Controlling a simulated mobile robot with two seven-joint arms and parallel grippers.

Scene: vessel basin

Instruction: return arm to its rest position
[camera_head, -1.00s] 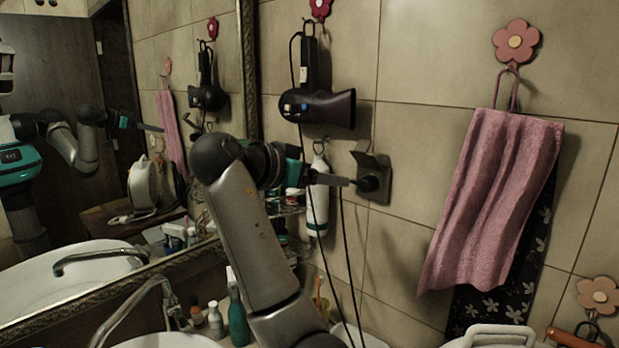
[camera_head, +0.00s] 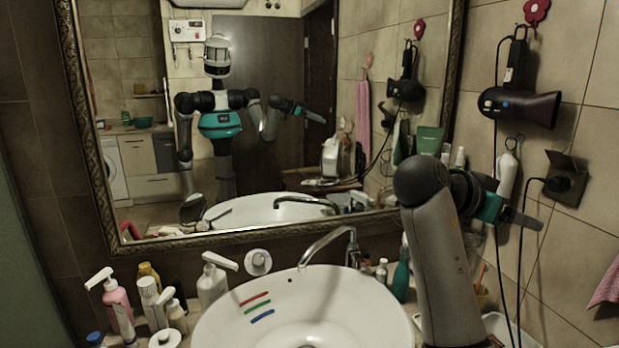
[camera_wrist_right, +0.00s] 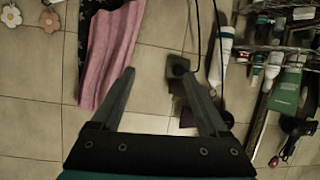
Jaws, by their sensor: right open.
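My right arm (camera_head: 440,250) rises at the right of the head view, over the counter beside the basin. My right gripper (camera_head: 530,220) is at its end, pointing right towards the tiled wall near the socket. In the right wrist view the gripper (camera_wrist_right: 165,88) has its two fingers spread wide, with nothing between them. My left gripper does not show directly. The mirror reflects my body and arms, too small to tell the jaws.
The white basin (camera_head: 215,325) with its tap (camera_head: 325,240) is at the centre. Bottles (camera_head: 118,305) stand at its left. On the right wall are a hair dryer (camera_head: 520,105), a socket (camera_head: 565,180) with cords, and a pink towel (camera_head: 607,285). The mirror (camera_head: 275,100) stands behind.

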